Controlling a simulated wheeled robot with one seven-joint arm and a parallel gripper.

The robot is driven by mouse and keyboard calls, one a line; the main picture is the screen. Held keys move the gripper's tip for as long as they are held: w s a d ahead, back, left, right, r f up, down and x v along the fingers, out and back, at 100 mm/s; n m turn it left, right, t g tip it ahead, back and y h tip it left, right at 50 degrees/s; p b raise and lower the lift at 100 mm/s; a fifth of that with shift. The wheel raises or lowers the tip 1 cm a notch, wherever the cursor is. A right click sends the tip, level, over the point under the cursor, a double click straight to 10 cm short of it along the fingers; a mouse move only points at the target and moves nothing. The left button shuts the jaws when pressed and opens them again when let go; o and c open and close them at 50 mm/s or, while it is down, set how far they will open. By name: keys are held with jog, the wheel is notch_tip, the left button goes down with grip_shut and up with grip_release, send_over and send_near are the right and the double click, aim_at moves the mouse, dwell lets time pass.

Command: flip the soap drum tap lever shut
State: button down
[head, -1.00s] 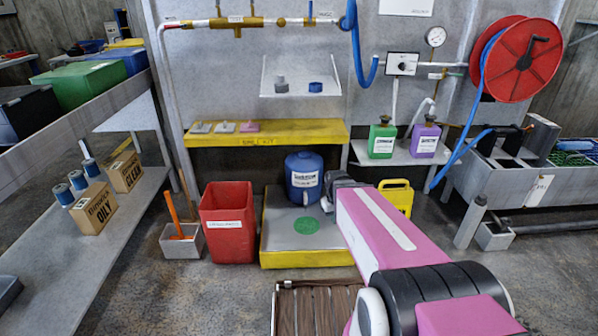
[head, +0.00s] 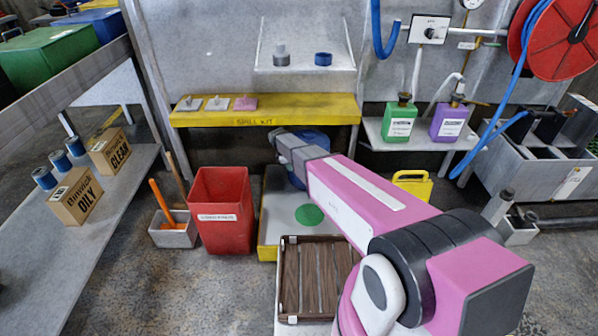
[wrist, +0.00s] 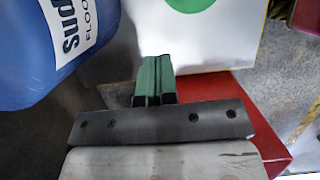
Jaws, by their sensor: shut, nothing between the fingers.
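The blue soap drum (head: 318,141) stands on the low yellow-edged platform (head: 268,240) in the head view, partly covered by my arm. In the wrist view the drum (wrist: 50,50) fills the upper left, tilted by the view, with part of its white label showing. I cannot see its tap or lever in either current view. My gripper (wrist: 153,70) shows green fingers, shut and empty. In the wrist view they lie to the right of the drum, apart from it in the picture, over the platform's pale top. In the head view the fingertips cannot be made out.
A red bin (head: 224,215) stands left of the platform. A brown slatted crate (head: 283,280) is in front. The yellow spill-kit shelf (head: 300,113) runs behind the drum. A yellow caddy (head: 412,186) and green (head: 400,123) and purple (head: 447,125) jugs are to the right.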

jog(key=d+f, duration=0.6)
jog(key=f, duration=0.3)
jog(key=shift+d+f, duration=0.3)
jog(key=shift+d, duration=0.05)
